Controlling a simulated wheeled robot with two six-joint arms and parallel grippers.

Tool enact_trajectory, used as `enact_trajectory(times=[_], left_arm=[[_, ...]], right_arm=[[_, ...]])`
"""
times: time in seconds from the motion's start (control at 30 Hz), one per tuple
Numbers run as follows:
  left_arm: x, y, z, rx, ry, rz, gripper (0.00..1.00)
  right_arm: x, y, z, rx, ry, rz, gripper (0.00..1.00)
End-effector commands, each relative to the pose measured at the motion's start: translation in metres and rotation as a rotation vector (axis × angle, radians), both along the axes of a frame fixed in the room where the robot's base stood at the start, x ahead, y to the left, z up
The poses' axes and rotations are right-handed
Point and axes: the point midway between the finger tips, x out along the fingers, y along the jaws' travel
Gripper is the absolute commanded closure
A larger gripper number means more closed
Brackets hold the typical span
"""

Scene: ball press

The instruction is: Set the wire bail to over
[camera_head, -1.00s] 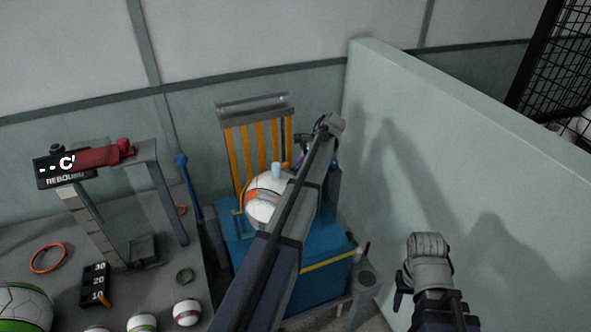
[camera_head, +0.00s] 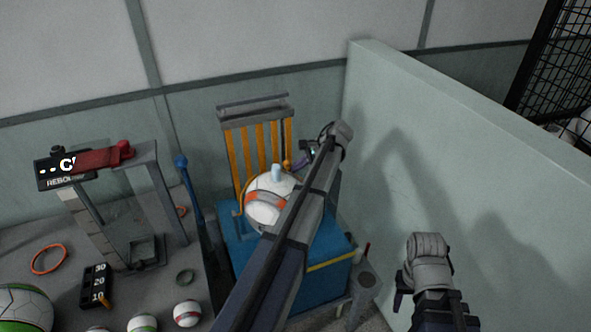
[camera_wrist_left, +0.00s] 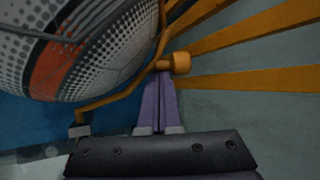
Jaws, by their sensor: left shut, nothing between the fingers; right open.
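A white ball with grey dots and an orange patch (camera_head: 262,209) sits on the blue press base (camera_head: 335,245). The orange wire bail (camera_head: 237,190) shows at the ball's left side. In the left wrist view the bail (camera_wrist_left: 118,98) bends along the ball and ends near an orange knob (camera_wrist_left: 181,63). My left gripper (camera_head: 292,164) is at the ball's upper right, its purple fingers (camera_wrist_left: 161,90) shut and empty. Their tips are close to the knob; I cannot tell if they touch. My right gripper (camera_head: 400,291) is open at the lower right, mostly hidden behind its wrist.
Orange slats (camera_head: 262,150) stand behind the ball. My left arm covers part of the base. A pale partition (camera_head: 480,170) rises on the right. On the left, a grey table (camera_head: 50,215) carries a rebound frame (camera_head: 165,200), small balls and rings.

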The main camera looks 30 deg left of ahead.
Motion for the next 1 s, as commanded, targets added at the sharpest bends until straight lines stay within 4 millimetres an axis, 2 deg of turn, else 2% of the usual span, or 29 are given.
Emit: enact_trajectory(times=[0.23, 0.47, 1.0], left_arm=[[-0.014, -0.011, 0.016, 0.164, -0.136, -0.002, 1.0], [-0.024, -0.023, 0.028, 0.329, -0.279, -0.002, 1.0], [-0.051, -0.056, 0.044, 0.686, -0.584, 0.0, 1.0]], right_arm=[[0.0, 0.0, -0.007, 0.0, 0.0, 0.0, 0.5], [0.0, 0.0, -0.025, 0.0, 0.0, 0.0, 0.5], [0.0, 0.0, -0.091, 0.0, 0.0, 0.0, 0.5]])
